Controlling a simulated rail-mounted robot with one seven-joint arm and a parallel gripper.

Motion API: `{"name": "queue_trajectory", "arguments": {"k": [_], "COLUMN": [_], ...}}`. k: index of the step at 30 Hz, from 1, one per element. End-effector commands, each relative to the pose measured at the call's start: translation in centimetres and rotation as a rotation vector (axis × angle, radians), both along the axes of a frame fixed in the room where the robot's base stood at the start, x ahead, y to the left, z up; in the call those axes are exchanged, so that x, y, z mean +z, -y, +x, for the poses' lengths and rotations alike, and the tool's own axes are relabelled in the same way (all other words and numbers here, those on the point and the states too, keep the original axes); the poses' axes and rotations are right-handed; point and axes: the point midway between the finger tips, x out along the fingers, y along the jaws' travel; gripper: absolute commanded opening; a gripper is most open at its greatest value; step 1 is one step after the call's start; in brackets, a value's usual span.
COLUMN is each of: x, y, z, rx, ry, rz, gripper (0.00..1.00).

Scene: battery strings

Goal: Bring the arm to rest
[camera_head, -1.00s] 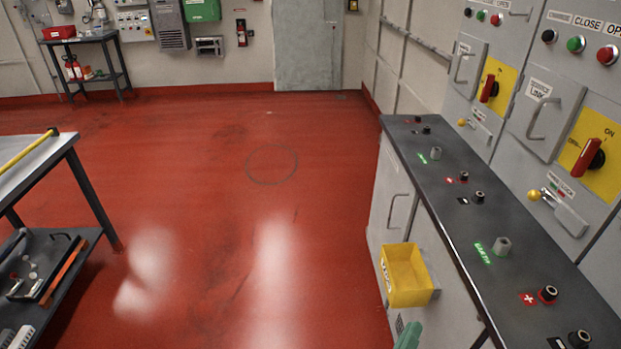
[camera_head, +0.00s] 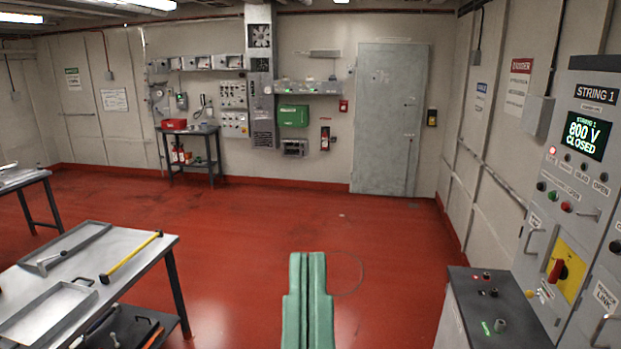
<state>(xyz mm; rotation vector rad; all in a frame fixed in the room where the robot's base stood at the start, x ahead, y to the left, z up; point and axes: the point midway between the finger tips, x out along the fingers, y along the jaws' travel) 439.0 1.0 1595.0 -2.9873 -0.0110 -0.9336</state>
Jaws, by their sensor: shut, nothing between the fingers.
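My gripper (camera_head: 307,262) shows at the bottom centre of the head view, as two green fingers pressed together. It is shut with nothing between the fingers. It points up and away over the open red floor, touching nothing. The rest of my arm is below the picture's edge and hidden.
A steel table (camera_head: 150,262) with trays and a yellow-handled tool (camera_head: 131,257) stands at left. A string cabinet (camera_head: 572,215) reading "800 V CLOSED" and a dark-topped counter (camera_head: 495,283) stand at right. The red floor (camera_head: 270,215) between them is clear up to the grey door (camera_head: 388,120).

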Motion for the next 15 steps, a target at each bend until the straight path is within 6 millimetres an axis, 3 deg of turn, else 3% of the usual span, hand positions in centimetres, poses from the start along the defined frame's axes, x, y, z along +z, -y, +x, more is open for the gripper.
{"name": "queue_trajectory", "arguments": {"k": [1, 6, 10, 15], "x": [5.4, 13.1, 16.6, 17.8], "y": [0.0, -0.1, -0.2, -0.2], "z": [0.0, 0.0, 0.1, 0.1], "rx": [0.001, 0.006, 0.009, 0.01], "ry": [-0.001, -0.002, -0.003, -0.004], "rz": [0.0, 0.002, 0.004, 0.004], "gripper": [0.0, 0.0, 0.0, 0.0]}}
